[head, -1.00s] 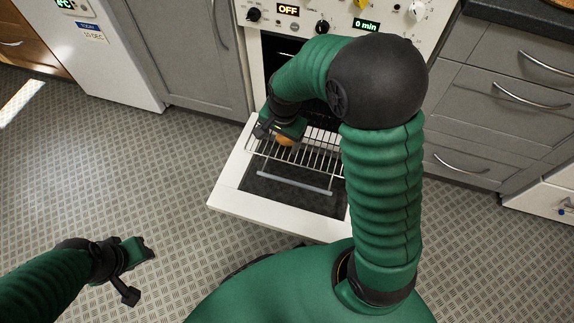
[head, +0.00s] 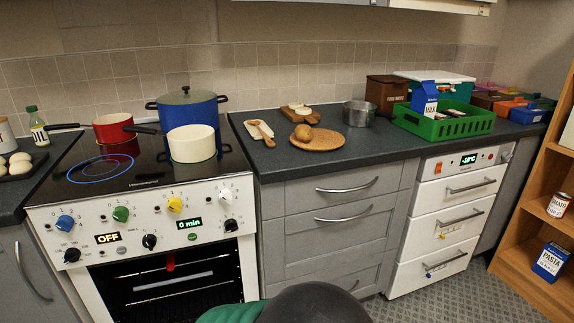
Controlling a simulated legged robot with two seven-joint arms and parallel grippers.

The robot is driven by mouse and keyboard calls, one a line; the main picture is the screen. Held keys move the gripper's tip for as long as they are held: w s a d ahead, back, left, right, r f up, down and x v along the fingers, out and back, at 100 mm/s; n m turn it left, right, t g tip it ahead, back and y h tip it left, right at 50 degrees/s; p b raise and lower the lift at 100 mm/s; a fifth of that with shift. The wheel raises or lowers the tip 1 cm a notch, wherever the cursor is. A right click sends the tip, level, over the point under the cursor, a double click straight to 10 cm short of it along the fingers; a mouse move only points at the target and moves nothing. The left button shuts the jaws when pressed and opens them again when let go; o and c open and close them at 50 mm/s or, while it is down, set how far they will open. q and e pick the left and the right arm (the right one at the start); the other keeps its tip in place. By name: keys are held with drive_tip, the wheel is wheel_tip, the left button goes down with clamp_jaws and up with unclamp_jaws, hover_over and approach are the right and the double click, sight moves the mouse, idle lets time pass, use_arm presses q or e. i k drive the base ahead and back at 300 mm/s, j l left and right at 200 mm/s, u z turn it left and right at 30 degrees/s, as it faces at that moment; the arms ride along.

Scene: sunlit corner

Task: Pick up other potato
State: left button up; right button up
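A brown potato (head: 302,132) lies on a round wooden board (head: 325,140) on the dark countertop, right of the hob. No other potato shows clearly in the current head view. Neither of my grippers is in view. Only a green and black part of my arm shows at the bottom edge, in front of the oven and drawers.
The oven (head: 170,285) is open, with racks inside. A white pot (head: 193,144), a blue pot (head: 188,108) and a red pan (head: 113,128) stand on the hob. A metal pot (head: 358,114) and a green crate (head: 446,126) stand right of the board.

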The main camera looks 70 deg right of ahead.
sight(304, 133)
drive_tip(key=z, duration=2.25)
